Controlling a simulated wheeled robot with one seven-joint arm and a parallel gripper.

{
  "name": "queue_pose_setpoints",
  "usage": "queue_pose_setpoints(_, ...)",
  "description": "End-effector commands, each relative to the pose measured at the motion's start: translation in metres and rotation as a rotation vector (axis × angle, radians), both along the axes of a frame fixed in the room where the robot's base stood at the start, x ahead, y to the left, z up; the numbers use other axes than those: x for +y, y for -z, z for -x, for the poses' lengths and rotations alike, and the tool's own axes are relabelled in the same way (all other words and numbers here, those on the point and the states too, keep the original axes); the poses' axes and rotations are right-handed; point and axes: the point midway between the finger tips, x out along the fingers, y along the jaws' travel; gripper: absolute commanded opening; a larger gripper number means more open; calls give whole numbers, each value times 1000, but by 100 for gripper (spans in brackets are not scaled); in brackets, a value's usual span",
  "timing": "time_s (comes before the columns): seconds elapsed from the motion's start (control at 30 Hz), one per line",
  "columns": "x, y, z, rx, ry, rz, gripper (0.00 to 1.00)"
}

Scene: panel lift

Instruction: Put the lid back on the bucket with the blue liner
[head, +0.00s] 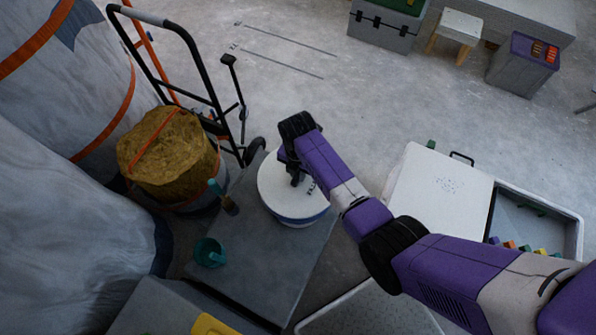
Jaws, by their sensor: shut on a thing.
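A round white lid (275,190) lies over the bucket (298,223), which stands on a grey platform. A thin blue band of the liner (305,218) shows below the lid's near edge. My gripper (294,178) comes down from above and is shut on the lid near its middle. The gripped part is mostly hidden by the dark fingers. The lid looks about level. I cannot tell whether it touches the bucket all round or is slightly above it.
A teal cup (209,252) and a brush (222,197) are left of the bucket. A strapped tan bale (165,150) and a hand truck (205,85) stand behind left. A white panel (440,190) and a tray with coloured pieces (540,220) are at the right.

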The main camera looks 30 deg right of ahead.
Motion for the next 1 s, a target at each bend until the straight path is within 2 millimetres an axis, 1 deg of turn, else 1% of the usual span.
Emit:
queue_pose_setpoints(0.97,0,1,0,-1,1,-1,0)
queue_pose_setpoints(1.0,0,1,0,-1,1,-1,25)
